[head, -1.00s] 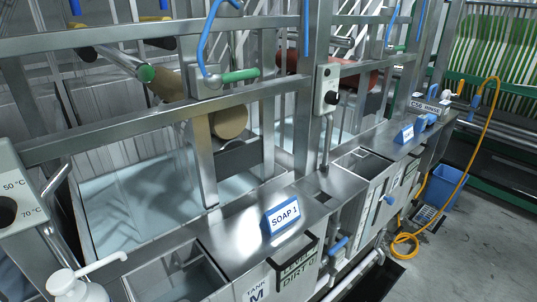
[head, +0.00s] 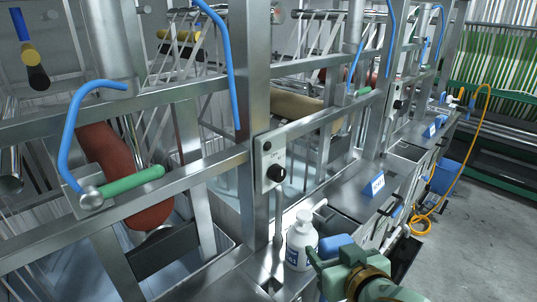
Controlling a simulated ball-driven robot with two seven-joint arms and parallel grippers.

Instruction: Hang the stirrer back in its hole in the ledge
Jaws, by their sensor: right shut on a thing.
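My right gripper (head: 318,266) is at the bottom, right of centre, in front of the ledge (head: 255,268). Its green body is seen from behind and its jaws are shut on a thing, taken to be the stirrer. I cannot clearly make out the stirrer's shape. A rounded blue piece (head: 337,245) shows just beyond the fingers; I cannot tell whether it belongs to the stirrer. A dark opening (head: 272,286) shows in the ledge left of the gripper; I cannot tell for sure whether it is the stirrer's hole. My left gripper is not in view.
A white pump bottle (head: 301,242) stands on the ledge close to the gripper. A control box with a black knob (head: 272,165) hangs on a steel post behind it. A blue-framed sign (head: 373,186) stands farther along. Steel rails and rollers fill the left. Floor (head: 470,240) is clear at right.

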